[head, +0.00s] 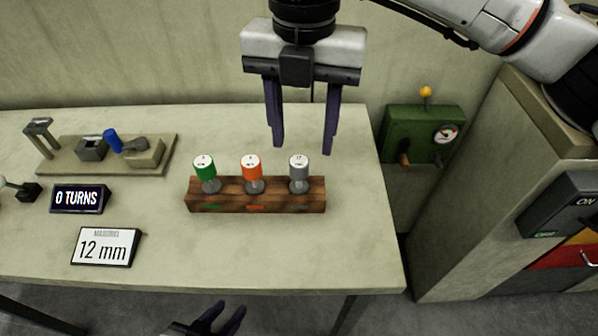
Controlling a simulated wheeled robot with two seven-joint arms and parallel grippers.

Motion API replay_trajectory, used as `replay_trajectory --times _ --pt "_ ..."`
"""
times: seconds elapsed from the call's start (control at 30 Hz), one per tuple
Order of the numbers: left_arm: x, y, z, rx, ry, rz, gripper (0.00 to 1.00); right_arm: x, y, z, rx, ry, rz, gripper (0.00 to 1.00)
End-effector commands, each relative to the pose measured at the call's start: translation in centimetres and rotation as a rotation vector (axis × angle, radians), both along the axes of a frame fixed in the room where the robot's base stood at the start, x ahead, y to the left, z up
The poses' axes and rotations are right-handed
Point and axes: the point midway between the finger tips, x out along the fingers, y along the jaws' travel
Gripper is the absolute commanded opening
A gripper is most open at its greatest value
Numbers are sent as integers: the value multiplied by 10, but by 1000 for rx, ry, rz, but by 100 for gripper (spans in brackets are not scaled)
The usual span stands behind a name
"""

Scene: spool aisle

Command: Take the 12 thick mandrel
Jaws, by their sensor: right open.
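Three mandrels stand upright in a wooden block (255,203) on the table: a green one (205,172), an orange one (253,174) and a grey one (299,173). Each has a white top with a small number that is hard to read. My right gripper (303,149) points down with its fingers apart and empty. In the picture it is just above the grey mandrel, with no contact visible. My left gripper (232,306) is low at the front edge of the picture, fingers apart and empty, away from the block.
A sign reads 12 mm (105,247), and a display reads 0 TURNS (80,199). A green box (420,132) with a gauge is beyond the table's right edge, near a cabinet (470,180).

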Motion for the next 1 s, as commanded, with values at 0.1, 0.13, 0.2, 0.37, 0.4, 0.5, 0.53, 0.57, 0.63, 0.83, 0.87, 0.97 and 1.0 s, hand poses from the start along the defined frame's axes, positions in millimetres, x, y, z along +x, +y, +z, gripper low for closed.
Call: replay_trajectory --times 0.1,0.13,0.2,0.37,0.4,0.5,0.53,0.57,0.63,0.83,0.87,0.97,1.0 --pt "0 1 1 0 1 1 31 0 0 -20 -1 3 0 46" --pt "0 1 1 1 1 2 31 -1 0 -24 0 3 0 46" --pt "0 1 1 0 1 3 31 -1 1 -30 0 2 1 46" --pt "-1 2 3 1 3 5 31 -2 4 -49 0 4 2 46" --pt "-1 2 3 1 3 6 31 -2 5 -55 0 4 2 46" --pt "-2 3 3 2 4 7 31 -2 6 -70 1 3 1 46" --pt "-2 3 3 2 5 7 31 -2 6 -74 1 3 1 46" --pt "-2 4 2 1 6 8 31 -2 6 -77 0 4 1 46" --pt "-3 4 1 3 9 8 31 -2 6 -81 0 2 1 46" --pt "-4 5 -1 5 14 9 31 -2 6 -83 2 0 1 46" --pt "-4 5 -1 4 13 9 31 -2 6 -83 2 0 1 46" --pt "-4 5 -1 4 13 9 31 -2 6 -83 1 0 1 33" --pt "-3 5 -1 4 12 9 31 -2 6 -83 1 1 1 26"
